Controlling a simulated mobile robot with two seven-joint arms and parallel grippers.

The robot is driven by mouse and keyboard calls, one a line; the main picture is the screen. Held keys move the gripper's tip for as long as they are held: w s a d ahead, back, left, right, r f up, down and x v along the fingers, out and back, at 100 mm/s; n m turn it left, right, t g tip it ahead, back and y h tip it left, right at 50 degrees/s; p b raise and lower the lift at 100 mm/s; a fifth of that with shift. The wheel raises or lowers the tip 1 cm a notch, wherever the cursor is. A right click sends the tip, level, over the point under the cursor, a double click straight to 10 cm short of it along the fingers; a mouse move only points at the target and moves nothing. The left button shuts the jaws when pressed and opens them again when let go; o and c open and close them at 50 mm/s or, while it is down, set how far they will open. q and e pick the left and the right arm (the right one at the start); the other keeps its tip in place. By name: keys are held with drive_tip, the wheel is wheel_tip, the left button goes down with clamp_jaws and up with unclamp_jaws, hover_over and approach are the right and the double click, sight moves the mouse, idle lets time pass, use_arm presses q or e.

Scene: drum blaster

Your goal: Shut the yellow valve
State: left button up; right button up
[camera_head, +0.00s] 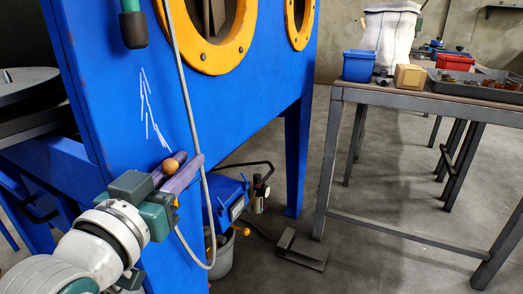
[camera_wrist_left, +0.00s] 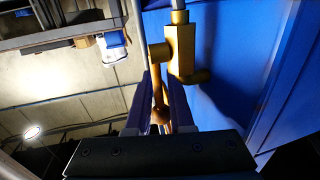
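The yellow valve (camera_wrist_left: 182,50) is a brass-coloured body on a thin pipe at the blue cabinet's side, seen in the left wrist view. Its lever hangs down between the fingers of my left gripper (camera_wrist_left: 166,95). The fingers lie close along both sides of the lever and look shut on it. In the head view, my left gripper (camera_head: 184,172) is at the cabinet's side panel, with a round orange-brown knob (camera_head: 172,165) between its purple fingers. The valve body is mostly hidden there. My right gripper is not in view.
The blue cabinet (camera_head: 125,95) has yellow-ringed openings. A grey hose (camera_head: 187,95) hangs close by my left gripper. A blue unit (camera_head: 228,203) and a foot pedal (camera_head: 300,250) are below. A table (camera_head: 400,97) with bins stands right; the floor between is mostly clear.

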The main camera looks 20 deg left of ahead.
use_arm(q)
clamp_jaws()
